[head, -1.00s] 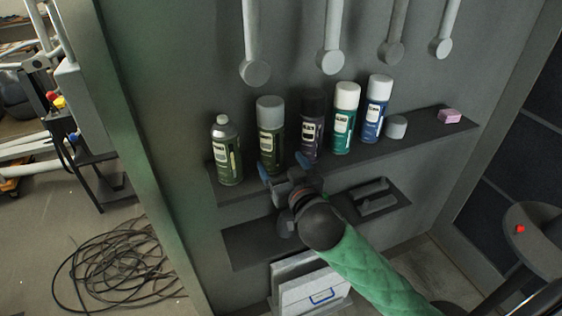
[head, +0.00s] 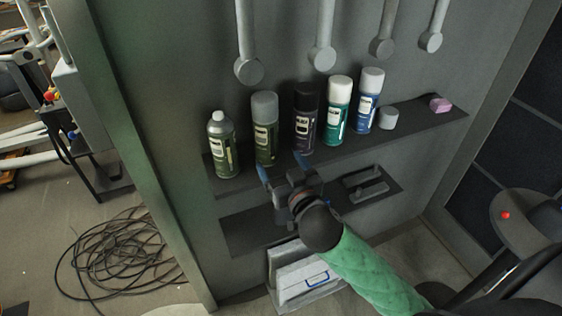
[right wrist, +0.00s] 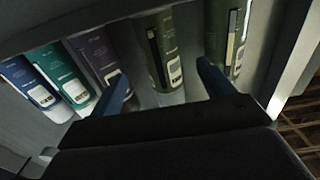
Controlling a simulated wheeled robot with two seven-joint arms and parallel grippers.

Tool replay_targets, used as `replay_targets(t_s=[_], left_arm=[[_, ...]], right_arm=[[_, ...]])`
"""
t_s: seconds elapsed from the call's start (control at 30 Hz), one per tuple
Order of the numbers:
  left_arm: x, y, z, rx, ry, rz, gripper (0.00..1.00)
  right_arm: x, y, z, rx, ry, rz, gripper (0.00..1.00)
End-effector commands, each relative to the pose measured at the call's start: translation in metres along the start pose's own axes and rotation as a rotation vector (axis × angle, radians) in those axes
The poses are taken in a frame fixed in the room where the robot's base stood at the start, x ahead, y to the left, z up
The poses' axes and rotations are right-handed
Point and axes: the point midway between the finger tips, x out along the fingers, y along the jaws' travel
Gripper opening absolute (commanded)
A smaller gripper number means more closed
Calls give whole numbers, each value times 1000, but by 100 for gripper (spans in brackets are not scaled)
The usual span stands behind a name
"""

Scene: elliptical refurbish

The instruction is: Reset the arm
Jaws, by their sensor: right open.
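My right gripper (head: 281,168) is open and empty in front of the upper shelf's edge, with its two blue fingers pointing at the spray cans. It also shows in the right wrist view (right wrist: 165,85), with a green can between the fingers but beyond them. In the head view its fingertips lie just below the olive green can (head: 264,130) and the dark purple can (head: 305,118). I cannot tell whether they touch anything. My green-sleeved right arm comes in from the lower right. My left gripper is not in view.
The upper shelf (head: 415,121) also bears a silver-topped can (head: 222,145), a teal can (head: 338,112), a blue can (head: 368,100), a grey cap (head: 388,118) and a pink block (head: 440,104). A lower shelf (head: 240,233) is beneath. Coiled cable (head: 115,265) lies on the floor at left.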

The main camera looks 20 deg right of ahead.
Motion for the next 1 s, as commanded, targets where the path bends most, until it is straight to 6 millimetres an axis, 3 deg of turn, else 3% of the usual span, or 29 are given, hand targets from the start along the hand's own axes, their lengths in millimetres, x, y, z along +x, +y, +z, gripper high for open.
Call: replay_targets(t_s=[0.43,0.57,0.67,0.77,0.9,1.0], left_arm=[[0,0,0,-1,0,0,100],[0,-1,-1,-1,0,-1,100],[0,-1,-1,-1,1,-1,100],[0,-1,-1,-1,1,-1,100],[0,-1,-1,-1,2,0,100],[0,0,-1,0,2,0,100]], right_arm=[[0,0,0,0,0,0,81],[-3,3,13,-2,-45,18,81],[-12,10,44,-10,-155,53,81],[-32,16,90,-27,-325,90,81],[-74,22,158,-59,-602,105,81],[-104,21,195,-78,-764,87,81]])
